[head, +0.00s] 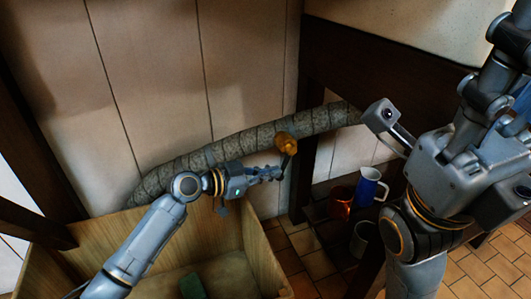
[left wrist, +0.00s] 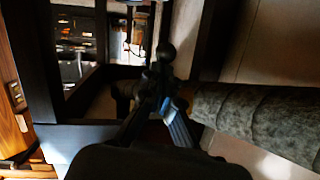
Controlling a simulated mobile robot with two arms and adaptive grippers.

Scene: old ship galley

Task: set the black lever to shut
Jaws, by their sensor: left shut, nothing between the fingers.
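A brass-coloured valve body (head: 286,142) sits on the grey lagged pipe that runs along the wall in the head view. A short black lever (head: 286,160) hangs below it, close to my left gripper's fingertips. My left gripper (head: 276,173) is shut with nothing in it, just left of the lever. In the left wrist view, a dark round knob (left wrist: 166,50), which looks like the lever's end, shows just beyond the shut fingers (left wrist: 160,88). That view is dark, so I cannot tell whether they touch. My right gripper does not show.
The lagged pipe (head: 235,148) also shows at right in the left wrist view (left wrist: 265,118). A wooden box (head: 255,235) stands below my left arm.

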